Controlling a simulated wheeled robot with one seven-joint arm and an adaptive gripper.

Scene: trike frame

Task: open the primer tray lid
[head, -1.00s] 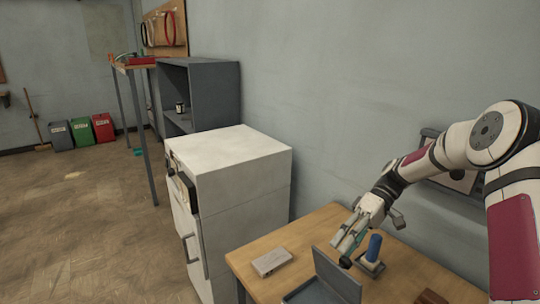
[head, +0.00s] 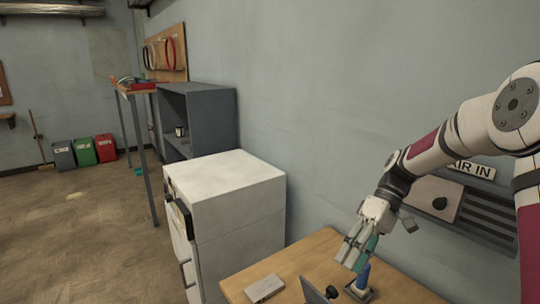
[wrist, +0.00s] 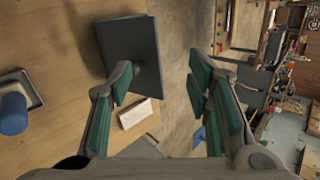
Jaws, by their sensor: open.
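The primer tray's dark grey lid (head: 314,291) stands raised at the bottom edge of the head view, with a dark round knob (head: 332,292) at its right side. The tray below it is cut off by that edge. In the wrist view a dark grey panel (wrist: 128,42), likely the lid, lies beyond the left finger, which overlaps its lower edge. My gripper (head: 352,262) is above the table, up and right of the knob and apart from it. In the wrist view my gripper (wrist: 162,75) has its teal-padded fingers wide apart with nothing held between them.
A blue cylinder on a small stand (head: 362,279) is close to my fingers in the head view; it also shows in the wrist view (wrist: 14,112). A pale block (head: 265,288) lies on the wooden table (head: 300,263). A white cabinet (head: 228,180) stands left of the table.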

